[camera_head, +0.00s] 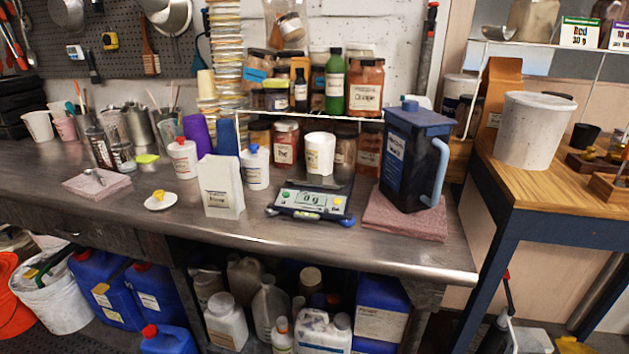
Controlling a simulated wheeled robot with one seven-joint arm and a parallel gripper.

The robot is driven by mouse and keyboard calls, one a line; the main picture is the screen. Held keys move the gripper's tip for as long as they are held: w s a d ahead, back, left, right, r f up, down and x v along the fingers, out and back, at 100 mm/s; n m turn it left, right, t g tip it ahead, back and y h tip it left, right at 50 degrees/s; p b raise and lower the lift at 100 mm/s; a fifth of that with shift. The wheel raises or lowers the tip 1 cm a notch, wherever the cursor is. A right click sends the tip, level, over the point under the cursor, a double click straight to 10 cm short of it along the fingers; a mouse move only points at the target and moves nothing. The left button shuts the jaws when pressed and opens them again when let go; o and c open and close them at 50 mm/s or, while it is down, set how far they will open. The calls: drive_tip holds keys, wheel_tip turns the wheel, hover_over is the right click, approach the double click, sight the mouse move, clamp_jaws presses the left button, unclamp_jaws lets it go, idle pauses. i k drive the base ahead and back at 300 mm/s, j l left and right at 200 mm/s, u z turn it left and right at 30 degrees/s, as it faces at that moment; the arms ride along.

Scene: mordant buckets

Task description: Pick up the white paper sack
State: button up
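The white paper sack (221,187) stands upright near the front of the metal workbench (300,237), left of the scale. It is a pale upright bag with a label on its front; the label text is too small to read. Its front face is unobstructed. My gripper is not in view.
A digital scale (310,202) carrying a white cup (320,153) stands right of the sack. White bottles with red (183,158) and blue (255,167) caps stand behind it. A small dish (161,201) lies to its left. A dark blue jug (413,155) rests on a pink cloth (405,220).

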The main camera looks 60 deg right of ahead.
sight(219, 180)
drive_tip(key=z, duration=1.9)
